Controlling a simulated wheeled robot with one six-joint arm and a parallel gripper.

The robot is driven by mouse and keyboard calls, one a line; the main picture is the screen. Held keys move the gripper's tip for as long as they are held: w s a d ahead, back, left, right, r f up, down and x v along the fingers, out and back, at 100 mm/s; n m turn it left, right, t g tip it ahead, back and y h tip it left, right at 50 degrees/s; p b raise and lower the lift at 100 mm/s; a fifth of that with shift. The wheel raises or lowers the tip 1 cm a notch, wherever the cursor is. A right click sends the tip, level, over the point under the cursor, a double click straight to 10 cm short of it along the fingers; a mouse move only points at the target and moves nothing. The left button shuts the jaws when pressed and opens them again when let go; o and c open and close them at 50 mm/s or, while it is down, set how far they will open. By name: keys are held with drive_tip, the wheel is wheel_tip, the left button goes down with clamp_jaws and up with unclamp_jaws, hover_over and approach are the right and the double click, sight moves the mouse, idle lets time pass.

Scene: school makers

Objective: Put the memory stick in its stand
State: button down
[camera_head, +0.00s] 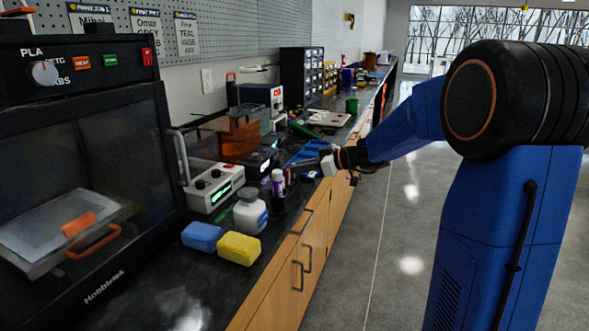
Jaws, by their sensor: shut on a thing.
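My gripper (298,166) is over the black worktop, at the end of my blue arm, and points left. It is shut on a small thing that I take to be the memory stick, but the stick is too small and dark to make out. Just below the fingertips, near the worktop's front edge, stands a dark holder (279,202) beside a purple-and-white tube (277,182). I cannot tell whether this holder is the memory stick's stand. The gripper appears above and a little behind it, and I cannot tell whether they touch.
A white bottle (250,213), a blue sponge (202,236) and a yellow sponge (238,248) stand in front on the worktop (178,300). A grey device (214,188) and a large black printer (85,190) are at left. Floor (395,260) at right is clear.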

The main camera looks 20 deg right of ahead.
drive_tip(key=c, duration=1.7)
unclamp_jaws()
drive_tip(key=shift+c, duration=0.2)
